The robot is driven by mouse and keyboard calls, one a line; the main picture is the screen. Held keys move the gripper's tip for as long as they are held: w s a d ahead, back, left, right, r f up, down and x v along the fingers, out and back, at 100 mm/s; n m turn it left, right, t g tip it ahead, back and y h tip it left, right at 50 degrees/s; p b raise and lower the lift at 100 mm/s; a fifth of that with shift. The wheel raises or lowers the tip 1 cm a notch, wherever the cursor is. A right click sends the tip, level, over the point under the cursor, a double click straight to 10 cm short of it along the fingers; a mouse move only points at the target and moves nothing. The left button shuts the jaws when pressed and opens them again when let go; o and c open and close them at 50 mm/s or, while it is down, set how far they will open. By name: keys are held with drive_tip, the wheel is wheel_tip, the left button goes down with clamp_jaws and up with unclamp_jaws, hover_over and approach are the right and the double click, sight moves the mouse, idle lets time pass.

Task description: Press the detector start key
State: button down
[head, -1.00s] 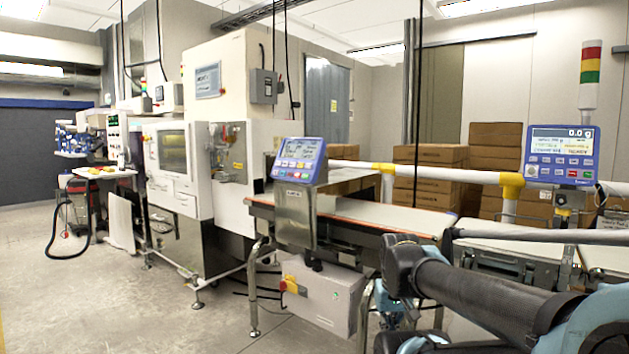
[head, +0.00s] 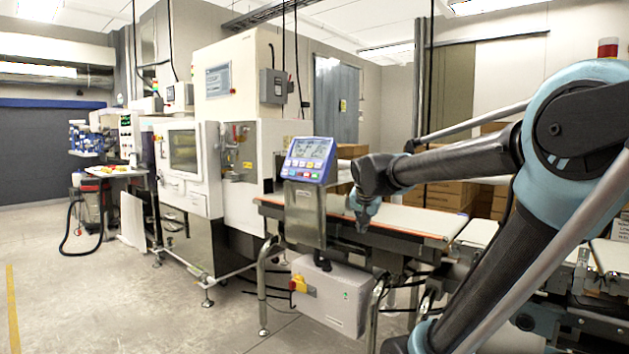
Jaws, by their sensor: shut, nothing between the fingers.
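The blue control panel (head: 308,160) stands at the middle of the head view on a steel post box. It has a lit grey screen and a row of small coloured keys (head: 303,175) below it. The key labels are too small to read, so I cannot tell which is the start key. My gripper (head: 362,228) is shut and empty. It points down to the right of the panel, in front of the conveyor belt, apart from the keys.
The conveyor belt (head: 415,220) runs behind my gripper. A grey box with a red-yellow switch (head: 299,284) hangs below the panel. A tall white machine (head: 228,85) stands behind left. Cardboard boxes (head: 452,195) stand behind the belt. Open floor lies at front left.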

sight(315, 176)
drive_tip(key=w+a+r+m+t+y, duration=0.1)
drive_tip(key=w+a+r+m+t, duration=0.1)
drive_tip(key=w+a+r, duration=0.6)
drive_tip(key=w+a+r+m+t+y, duration=0.1)
drive_tip(key=w+a+r+t+y, duration=0.1)
drive_tip(key=w+a+r, duration=0.6)
drive_tip(key=w+a, duration=0.5)
drive_tip(key=a, duration=0.3)
drive_tip(key=shift+w+m+t+y, duration=0.3)
drive_tip(key=shift+m+t, duration=0.1)
drive_tip(key=shift+w+d+f, duration=0.7)
drive_tip(key=shift+w+d, duration=0.1)
drive_tip(key=shift+w, duration=0.25)
drive_tip(key=shift+w+d+f, duration=0.65)
drive_tip(key=shift+w+d, duration=0.2)
drive_tip(key=shift+w, duration=0.15)
drive_tip(key=shift+w+d+f, duration=0.7)
drive_tip(key=shift+w+d, duration=0.1)
drive_tip(key=shift+w, duration=0.25)
drive_tip(key=shift+w+d+f, duration=0.3)
drive_tip(key=shift+w+d, duration=0.15)
drive_tip(key=shift+s+a+r, duration=0.4)
drive_tip(key=shift+s+a, duration=0.05)
drive_tip(key=shift+s, duration=0.1)
